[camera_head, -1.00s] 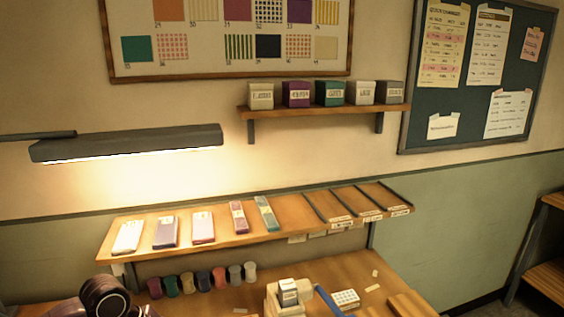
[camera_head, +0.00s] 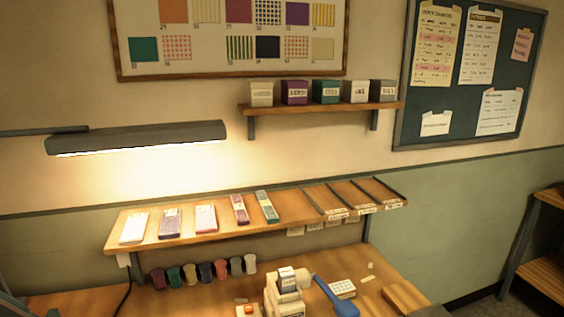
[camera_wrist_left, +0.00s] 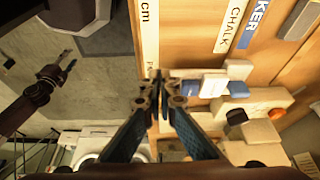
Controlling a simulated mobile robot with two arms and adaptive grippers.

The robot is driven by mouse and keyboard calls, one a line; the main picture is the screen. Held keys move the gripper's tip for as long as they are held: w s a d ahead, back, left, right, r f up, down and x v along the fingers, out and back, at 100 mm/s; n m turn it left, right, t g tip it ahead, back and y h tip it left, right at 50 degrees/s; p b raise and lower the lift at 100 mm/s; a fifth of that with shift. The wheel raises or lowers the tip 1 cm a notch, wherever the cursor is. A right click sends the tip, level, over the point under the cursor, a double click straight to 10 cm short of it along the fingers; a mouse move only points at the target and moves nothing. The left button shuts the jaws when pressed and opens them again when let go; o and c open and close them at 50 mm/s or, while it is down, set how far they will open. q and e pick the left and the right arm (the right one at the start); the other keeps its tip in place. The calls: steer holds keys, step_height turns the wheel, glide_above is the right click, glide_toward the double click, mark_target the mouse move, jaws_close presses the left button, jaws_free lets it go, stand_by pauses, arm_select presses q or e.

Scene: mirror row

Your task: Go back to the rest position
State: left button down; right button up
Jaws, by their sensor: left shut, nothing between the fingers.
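My left gripper (camera_wrist_left: 157,76) shows in the left wrist view with its fingertips together and nothing between them. It hangs near the edge of the wooden bench (camera_wrist_left: 185,45), with the cream press-like device (camera_wrist_left: 252,130) to its right. In the head view neither gripper shows. At the left of the left wrist view, a dark arm with a small gripper (camera_wrist_left: 58,72), seemingly my right one, is over the grey floor; its jaws are too small to read.
In the head view the device (camera_head: 285,292) with a blue handle (camera_head: 335,297) stands on the bench (camera_head: 205,300). Several spools (camera_head: 205,272) stand beneath the sloped shelf (camera_head: 290,207). A lamp (camera_head: 140,138) hangs at left. A small box shelf (camera_head: 315,107) is above. A side rack (camera_head: 548,270) stands right.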

arm_select(q)
steer(key=s+d+f+n+t, duration=0.1)
steer(key=s+d+f+n, duration=0.25)
steer(key=s, duration=0.25)
steer(key=s+a+n+t+y, duration=0.1)
steer(key=s+a+n+y, duration=0.3)
steer(key=s+a+n, duration=0.55)
step_height(320, 180, down, 25)
steer(key=s+m+g, duration=0.1)
steer(key=s, duration=0.1)
steer(key=s+a+f+g, duration=0.1)
steer(key=s+a+f, duration=0.1)
steer(key=s+f, duration=1.5)
steer(key=shift+s+a+f+g, duration=0.2)
steer(key=shift+s+f+g, duration=0.1)
steer(key=shift+s+f, duration=0.05)
